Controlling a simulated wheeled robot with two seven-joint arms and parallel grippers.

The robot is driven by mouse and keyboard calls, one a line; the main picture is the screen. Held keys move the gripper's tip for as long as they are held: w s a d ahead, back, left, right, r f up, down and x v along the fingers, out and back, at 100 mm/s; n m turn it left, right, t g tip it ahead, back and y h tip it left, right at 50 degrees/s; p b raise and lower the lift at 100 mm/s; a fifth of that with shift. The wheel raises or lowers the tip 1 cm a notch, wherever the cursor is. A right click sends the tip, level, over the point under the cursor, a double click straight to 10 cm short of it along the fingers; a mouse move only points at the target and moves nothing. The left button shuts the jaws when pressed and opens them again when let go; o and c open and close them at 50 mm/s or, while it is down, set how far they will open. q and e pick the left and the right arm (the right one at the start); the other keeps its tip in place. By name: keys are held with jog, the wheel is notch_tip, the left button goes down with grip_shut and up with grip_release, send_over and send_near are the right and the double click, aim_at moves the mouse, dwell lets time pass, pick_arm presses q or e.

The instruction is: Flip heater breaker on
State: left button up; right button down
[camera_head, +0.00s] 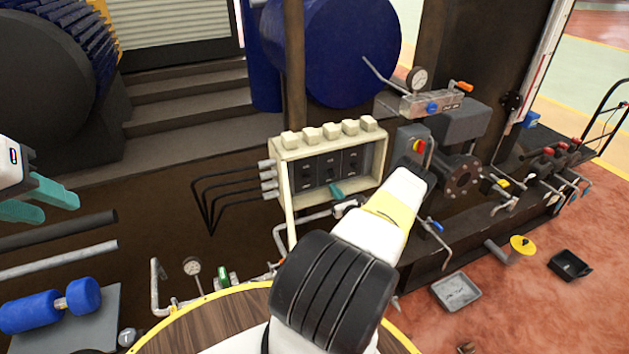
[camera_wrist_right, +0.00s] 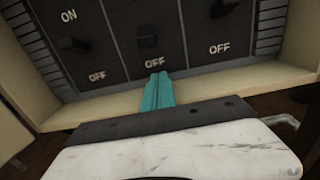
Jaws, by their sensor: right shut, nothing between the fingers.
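The breaker box (camera_head: 283,190) is a cream cabinet with a row of dark breakers. In the right wrist view, the left breaker (camera_wrist_right: 62,40) shows ON and OFF labels, and the middle breaker's black toggle (camera_wrist_right: 147,42) sits just above its OFF label. The right breaker's toggle (camera_wrist_right: 222,8) sits farther above its OFF label. I cannot tell which breaker is the heater's. My right gripper (camera_head: 336,190) is shut and empty, its teal fingertips, also in the wrist view (camera_wrist_right: 158,80), just below the middle breaker's OFF label. My left gripper (camera_head: 50,202) is open and empty at the left edge.
A valve block with a gauge (camera_head: 418,80) and a switch box with a red-yellow knob (camera_head: 418,146) stand to the right. A round wooden table (camera_head: 215,325) is in front. The cabinet's lower rim (camera_wrist_right: 215,85) lies under the fingers.

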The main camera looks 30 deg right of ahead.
aim_at(332, 174)
jog(key=shift+w+d+r, duration=0.1)
jog(key=shift+w+r, duration=0.2)
jog(key=shift+r, duration=0.05)
jog(key=shift+s+r, duration=0.35)
jog(key=shift+r, duration=0.45)
jog(key=shift+s+r, duration=0.3)
jog(key=shift+r, duration=0.45)
